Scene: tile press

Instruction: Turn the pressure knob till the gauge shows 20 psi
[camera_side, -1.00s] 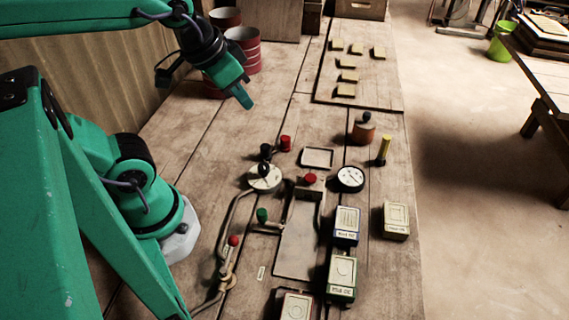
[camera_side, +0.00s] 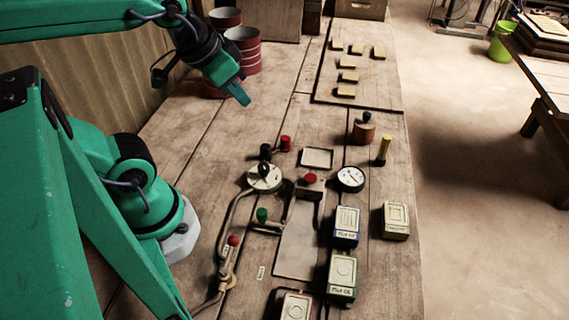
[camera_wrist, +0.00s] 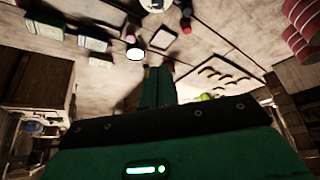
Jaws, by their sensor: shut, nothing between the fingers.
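The pressure knob appears to be the round pale dial with a black grip (camera_side: 264,177), left of the press plate in the side view. The white gauge (camera_side: 351,178) lies to its right; its needle reading is too small to tell. My gripper (camera_side: 241,96) is shut and empty, held above the table well behind the knob and apart from it. In the wrist view my shut fingers (camera_wrist: 158,85) point away over the table, and the gauge's white face (camera_wrist: 136,54) shows beside them.
Red-knobbed (camera_side: 286,143) and green-knobbed (camera_side: 262,215) levers stand near the dial. A yellow-topped post (camera_side: 384,148) and a wooden knobbed pot (camera_side: 364,129) stand near the gauge. Labelled mould blocks (camera_side: 345,226) sit at front right. Red tins (camera_side: 243,48) stand behind my gripper.

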